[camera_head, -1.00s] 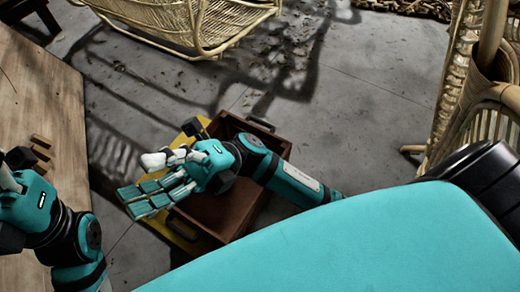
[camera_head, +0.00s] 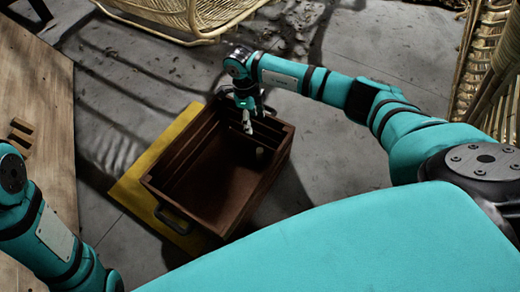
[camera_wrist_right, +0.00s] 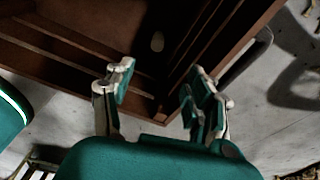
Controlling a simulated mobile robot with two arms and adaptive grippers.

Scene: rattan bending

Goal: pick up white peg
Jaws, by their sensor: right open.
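The white peg (camera_head: 259,153) stands in the brown wooden crate (camera_head: 168,190), near its right side. It also shows in the right wrist view as a small pale oval (camera_wrist_right: 157,41) on the dark crate floor. My right gripper (camera_head: 249,124) points down over the far end of the crate, a little above and left of the peg in the head view. Its fingers are apart and empty in the wrist view (camera_wrist_right: 160,90), with the peg beyond them, untouched. My left arm is at the left edge of the head view, and its gripper is out of frame.
The crate sits on a yellow board (camera_head: 130,190) on the concrete floor, with a black handle (camera_head: 172,218) on its near end. Its walls surround the peg. A wooden table (camera_head: 40,120) with small brown blocks (camera_head: 20,135) is at left. Rattan furniture (camera_head: 490,75) is at right.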

